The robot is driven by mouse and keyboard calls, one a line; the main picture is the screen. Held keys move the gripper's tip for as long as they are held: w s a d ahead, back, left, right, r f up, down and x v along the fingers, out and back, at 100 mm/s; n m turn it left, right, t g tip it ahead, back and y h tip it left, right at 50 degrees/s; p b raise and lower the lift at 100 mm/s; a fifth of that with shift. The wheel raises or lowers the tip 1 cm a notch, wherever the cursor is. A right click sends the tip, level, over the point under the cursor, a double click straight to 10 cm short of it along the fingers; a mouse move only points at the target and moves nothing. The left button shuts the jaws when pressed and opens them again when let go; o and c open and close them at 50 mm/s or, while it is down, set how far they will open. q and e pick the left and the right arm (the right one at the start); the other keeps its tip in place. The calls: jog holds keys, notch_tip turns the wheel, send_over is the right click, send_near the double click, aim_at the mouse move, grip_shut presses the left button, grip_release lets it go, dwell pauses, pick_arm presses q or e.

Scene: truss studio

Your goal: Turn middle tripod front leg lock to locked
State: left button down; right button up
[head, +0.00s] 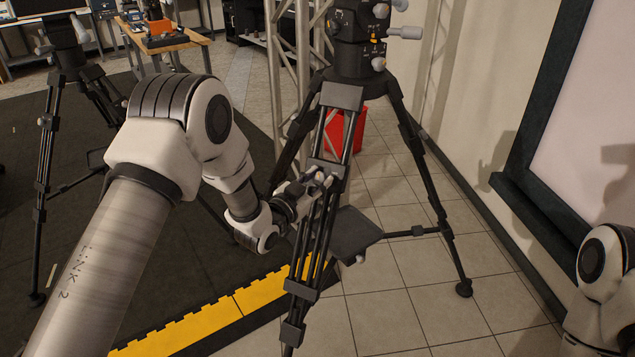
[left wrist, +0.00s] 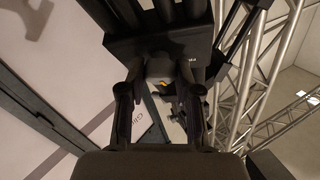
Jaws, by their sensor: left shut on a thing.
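The middle tripod (head: 345,97) stands upright, its black front leg (head: 311,243) running down toward me. My left gripper (head: 316,184) reaches in from the left and is at the front leg's upper clamp. In the left wrist view, the two dark fingers (left wrist: 160,103) stand on either side of the grey rounded front leg lock (left wrist: 160,67), beneath the dark clamp block. A small yellow mark shows by the lock. My left gripper is shut on this lock. In the head view, the fingers largely hide the lock, and its turned position cannot be told. My right gripper is out of view.
A red box (head: 345,131) stands behind the tripod, beside a metal truss (head: 290,70). Another tripod (head: 70,75) is at the left. A yellow-edged dark mat (head: 200,320) lies on the floor. A dark-framed board (head: 530,180) is on the right wall.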

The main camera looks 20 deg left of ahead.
pick_arm(q)
jog(key=m+g+h, duration=0.1)
jog(key=m, duration=0.2)
jog(key=shift+a+m+h, duration=0.1)
jog(key=shift+m+h, duration=0.3)
jog(key=m+g+h, duration=0.1)
jog(key=m, duration=0.2)
jog(key=shift+r+g+p, duration=0.15)
jog(key=shift+g+p, duration=0.15)
jog(key=shift+p, duration=0.05)
jog(key=m+g, duration=0.1)
jog(key=m, duration=0.2)
jog(key=m+g+h+p, duration=0.1)
jog(key=m, duration=0.2)
jog(key=shift+g, duration=0.3)
jog(key=shift+m, duration=0.3)
jog(key=c, duration=0.8)
grip_release()
jog(key=shift+w, duration=0.1)
jog(key=v, duration=1.2)
